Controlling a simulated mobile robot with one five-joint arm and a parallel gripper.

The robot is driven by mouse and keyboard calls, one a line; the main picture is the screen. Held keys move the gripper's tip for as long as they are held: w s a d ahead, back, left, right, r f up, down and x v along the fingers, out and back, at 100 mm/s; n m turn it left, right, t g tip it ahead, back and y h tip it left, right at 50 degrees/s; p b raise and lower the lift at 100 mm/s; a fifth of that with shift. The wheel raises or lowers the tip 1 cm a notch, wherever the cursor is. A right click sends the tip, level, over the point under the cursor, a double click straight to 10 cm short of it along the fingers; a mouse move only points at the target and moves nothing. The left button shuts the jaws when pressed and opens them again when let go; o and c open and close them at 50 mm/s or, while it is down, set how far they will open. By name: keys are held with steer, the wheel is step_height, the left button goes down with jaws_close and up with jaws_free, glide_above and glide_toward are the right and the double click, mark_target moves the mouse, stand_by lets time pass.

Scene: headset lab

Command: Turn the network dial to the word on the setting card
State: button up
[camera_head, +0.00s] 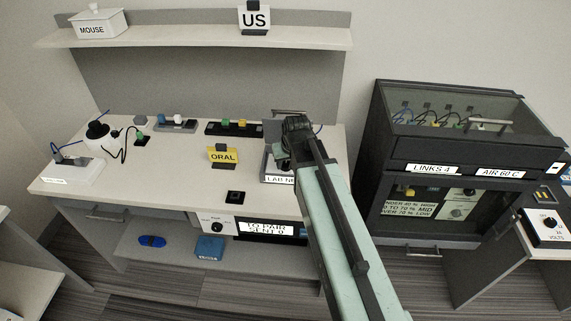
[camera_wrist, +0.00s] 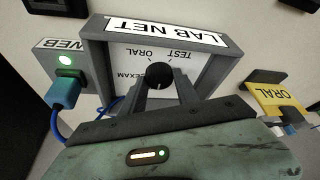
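The network dial is a black knob (camera_wrist: 159,75) on a white face in a grey frame labelled LAB NET (camera_wrist: 165,31), upside down in the wrist view. ORAL, TEST and EXAM are printed around the knob; which word it points at is unclear. In the head view my arm mostly hides the LAB NET box (camera_head: 279,180). The yellow setting card (camera_head: 223,154) reads ORAL and stands left of it; it also shows in the wrist view (camera_wrist: 272,97). My gripper (camera_wrist: 162,88) is open, its fingers apart just short of the knob; contact is unclear.
A grey WEB box (camera_wrist: 58,50) with a green light and blue plug (camera_wrist: 63,92) sits beside the dial frame. A US card (camera_head: 254,17) and a MOUSE box (camera_head: 97,24) are on the shelf (camera_head: 190,38). A dark cabinet (camera_head: 465,150) stands right.

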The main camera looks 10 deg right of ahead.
jaws_close()
steer(key=m+h, duration=0.1)
steer(key=m, duration=0.2)
steer(key=m+h, duration=0.1)
steer(key=m, duration=0.2)
steer(key=shift+w+a+m+g+h, duration=0.1)
steer(key=shift+a+m+g+h, duration=0.1)
steer(key=shift+m+g+h, duration=0.1)
steer(key=m, duration=0.2)
steer(key=m+g+h, duration=0.1)
steer(key=m, duration=0.2)
steer(key=shift+w+a+h, duration=0.1)
steer(key=shift+w+h, duration=0.05)
steer(key=shift+h, duration=0.15)
steer(key=m+g, duration=0.1)
steer(key=m, duration=0.1)
steer(key=m+g, duration=0.1)
steer(key=m, duration=0.2)
steer(key=shift+h, duration=0.3)
